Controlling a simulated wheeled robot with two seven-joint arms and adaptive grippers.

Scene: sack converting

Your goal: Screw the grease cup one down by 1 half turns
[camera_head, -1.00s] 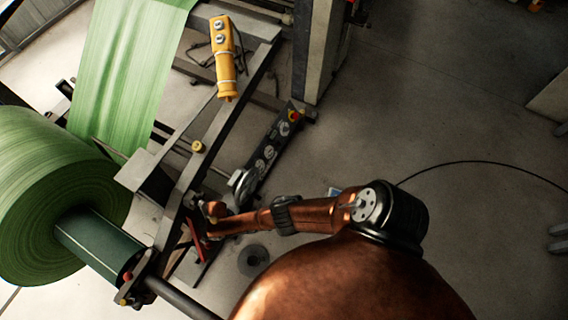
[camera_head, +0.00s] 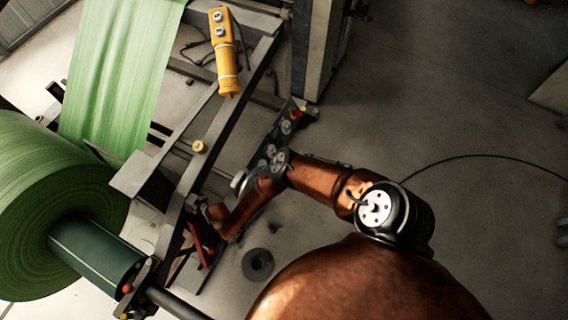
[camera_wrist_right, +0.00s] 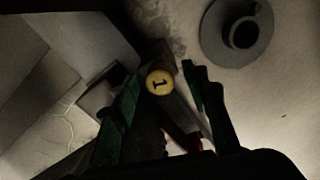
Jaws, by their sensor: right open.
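Grease cup one, a yellow round cap marked "1" (camera_wrist_right: 160,82), shows in the right wrist view between the fingertips of my right gripper (camera_wrist_right: 162,74). The fingers are apart on either side of the cap, with a visible gap, and the gripper is open and empty. In the head view my right arm reaches to the lower end of the frame beam, where my right gripper (camera_head: 208,210) is small and dark, and the cup there is hard to make out. Another yellow round cap (camera_head: 199,147) sits higher on the beam. My left gripper is not in view.
A large green roll (camera_head: 50,190) on a dark shaft stands at the left. A yellow pendant (camera_head: 224,55) hangs on the frame. A grey disc (camera_head: 257,264) is on the floor. The floor at right is mostly clear.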

